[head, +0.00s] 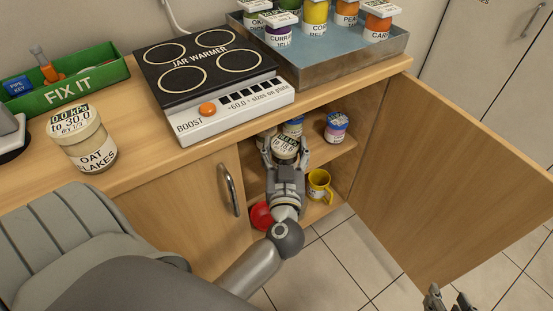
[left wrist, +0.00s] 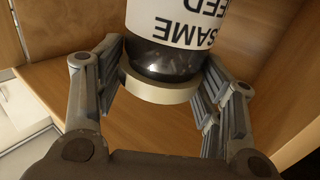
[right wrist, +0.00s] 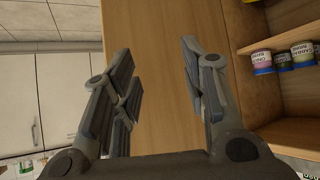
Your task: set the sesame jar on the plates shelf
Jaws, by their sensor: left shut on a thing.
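The sesame jar (head: 285,145) is dark, with a white label and a cream lid. It fills the top of the left wrist view (left wrist: 180,40), label upside down in the picture. My left gripper (head: 287,160) is shut on it inside the open cabinet, near the upper shelf (head: 318,156). Whether the jar touches the shelf is hidden by my gripper. My right gripper (head: 449,299) is open and empty, at the lower right, outside the cabinet; its spread fingers show in the right wrist view (right wrist: 157,65). No plates are visible.
A blue-and-white can (head: 336,126) and another can (head: 293,127) stand on the upper shelf. Below are a yellow mug (head: 319,185) and a red object (head: 262,215). The open door (head: 450,170) bounds the right. An oat flakes jar (head: 82,140) and jar warmer (head: 205,75) stand on the counter.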

